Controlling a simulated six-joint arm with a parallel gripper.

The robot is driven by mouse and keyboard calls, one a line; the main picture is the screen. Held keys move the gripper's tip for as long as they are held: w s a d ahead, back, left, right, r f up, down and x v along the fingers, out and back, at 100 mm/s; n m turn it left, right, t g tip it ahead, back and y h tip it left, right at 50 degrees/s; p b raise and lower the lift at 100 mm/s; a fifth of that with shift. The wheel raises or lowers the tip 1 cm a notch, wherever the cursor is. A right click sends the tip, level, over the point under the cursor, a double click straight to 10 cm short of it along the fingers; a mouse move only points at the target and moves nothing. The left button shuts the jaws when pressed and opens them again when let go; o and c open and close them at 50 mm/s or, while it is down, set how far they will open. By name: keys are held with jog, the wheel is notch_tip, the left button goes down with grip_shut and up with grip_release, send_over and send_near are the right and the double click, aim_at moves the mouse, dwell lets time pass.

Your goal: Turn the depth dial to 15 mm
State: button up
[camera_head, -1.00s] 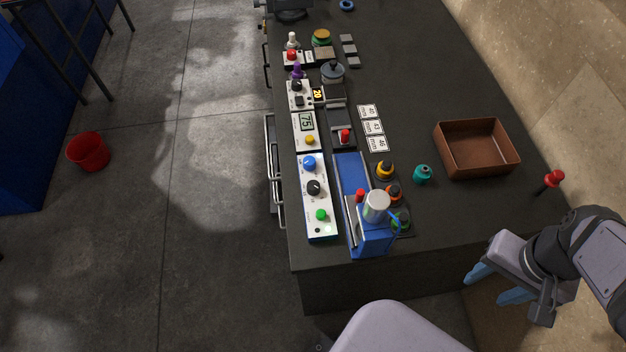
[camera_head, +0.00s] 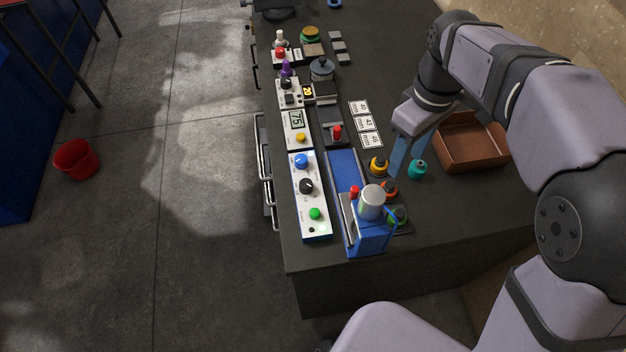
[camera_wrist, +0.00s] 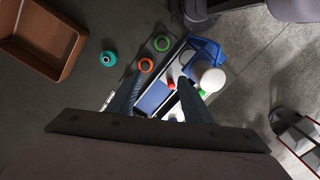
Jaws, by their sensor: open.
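The white control panel (camera_head: 312,200) beside the blue press (camera_head: 368,222) carries a blue dial (camera_head: 301,161), a black dial (camera_head: 306,186) and a green button (camera_head: 315,213). The markings are too small to read, so I cannot tell which dial sets depth. My gripper (camera_head: 404,170) is open and empty, pointing down above the table near the yellow-topped and teal pieces, to the right of the panel. In the wrist view my gripper (camera_wrist: 159,80) has its fingers spread over the press area; the press (camera_wrist: 203,54) shows there, and the panel is mostly hidden.
A brown tray (camera_head: 500,157) lies on the right. White number cards (camera_head: 366,124) lie behind. The press's silver-topped column (camera_head: 371,202) rises right of the panel.

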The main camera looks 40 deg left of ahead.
jog(key=s+a+f+n, duration=0.15)
jog(key=a+n, duration=0.35)
jog(key=a, duration=0.5)
jog(key=n+b, duration=0.1)
jog(key=n, duration=0.4)
send_over(306, 183)
jog(key=f, duration=0.7)
jog(key=shift+w+a, duration=0.15)
jog(key=shift+a, duration=0.05)
jog(key=shift+d+f+p, duration=0.15)
jog(key=shift+f+p, duration=0.95)
jog(key=shift+f, duration=2.75)
jog(key=c, duration=1.1)
jog(key=shift+o, duration=0.2)
